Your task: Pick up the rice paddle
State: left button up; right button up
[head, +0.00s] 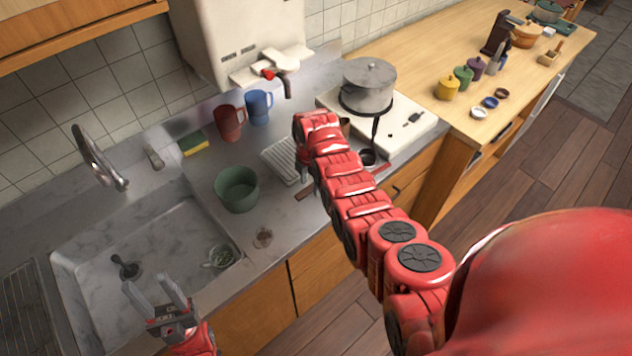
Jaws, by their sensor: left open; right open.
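I cannot make out the rice paddle for certain. A short brown wooden piece (304,193) shows on the counter, beside my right wrist; the arm hides its other end, so I cannot tell if it is the paddle. My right gripper (307,170) is over the counter near the white ribbed rack, mostly hidden by its own red wrist. It is open, close to the brown piece; I cannot tell whether they touch. My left gripper (154,286) is open and empty at the sink's front edge, with its fingers pointing up in the picture.
A green bowl (237,189), red mug (229,123), blue mug (259,107) and white ribbed rack (281,160) stand on the counter. A lidded pot (369,85) sits on the stove (414,122). A ladle (368,157) lies near the arm. The sink (165,245) is left.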

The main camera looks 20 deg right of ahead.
jog(key=shift+f, duration=0.25)
grip_shut()
dwell(0.3)
